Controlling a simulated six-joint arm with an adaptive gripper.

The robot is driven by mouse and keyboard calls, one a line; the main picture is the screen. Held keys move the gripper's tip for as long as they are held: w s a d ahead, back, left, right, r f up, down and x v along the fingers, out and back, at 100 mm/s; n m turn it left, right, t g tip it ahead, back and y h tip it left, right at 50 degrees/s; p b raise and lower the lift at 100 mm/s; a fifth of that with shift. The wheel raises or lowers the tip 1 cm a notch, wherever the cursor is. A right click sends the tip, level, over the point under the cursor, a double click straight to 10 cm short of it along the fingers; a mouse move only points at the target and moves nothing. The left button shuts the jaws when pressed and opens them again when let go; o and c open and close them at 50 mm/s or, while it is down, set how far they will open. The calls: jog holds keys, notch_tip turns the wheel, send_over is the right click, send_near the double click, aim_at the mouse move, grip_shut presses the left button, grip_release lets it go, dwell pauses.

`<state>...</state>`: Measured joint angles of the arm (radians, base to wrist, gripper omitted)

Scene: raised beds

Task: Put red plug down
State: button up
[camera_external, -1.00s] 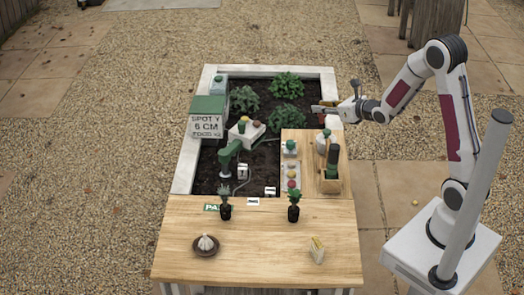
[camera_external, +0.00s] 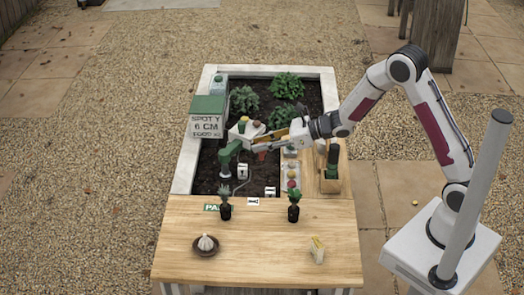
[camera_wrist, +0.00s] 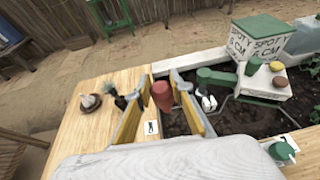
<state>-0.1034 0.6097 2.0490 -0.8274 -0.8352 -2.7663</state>
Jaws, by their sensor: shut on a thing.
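The red plug (camera_wrist: 162,96) hangs between the fingers of my gripper (camera_wrist: 164,108) in the wrist view. It also shows in the outside view (camera_external: 262,154), just below the fingertips. My gripper (camera_external: 262,142) is shut on it and holds it above the dark soil of the raised bed. It is right of the green curved fixture (camera_external: 228,158) and apart from it. The plug's lower end is hard to make out.
A white block (camera_external: 240,134) with small coloured items stands behind the green fixture. A "SPOTY 6 CM" box (camera_external: 206,125) is at the left. A strip with coloured rounds (camera_external: 292,192) lies at the right. Two potted plants stand on the wooden table (camera_external: 270,268).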

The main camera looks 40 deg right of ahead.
jog(key=s+a+f+n+g+y, duration=0.1)
jog(key=s+a+n+g+y, duration=0.1)
jog(key=s+a+n+g, duration=0.3)
jog(key=s+a+f+n+g+y, duration=0.2)
jog(key=s+a+n+g, duration=0.3)
jog(key=a, duration=0.8)
jog(key=s+g, duration=0.1)
jog(key=s, duration=0.2)
jog(key=shift+s+a+n+g, duration=0.15)
jog(key=shift+s+n+g, duration=0.25)
notch_tip(320, 180, down, 6)
jog(key=shift+f, duration=0.2)
jog(key=shift+f, duration=1.8)
jog(key=shift+f, duration=0.1)
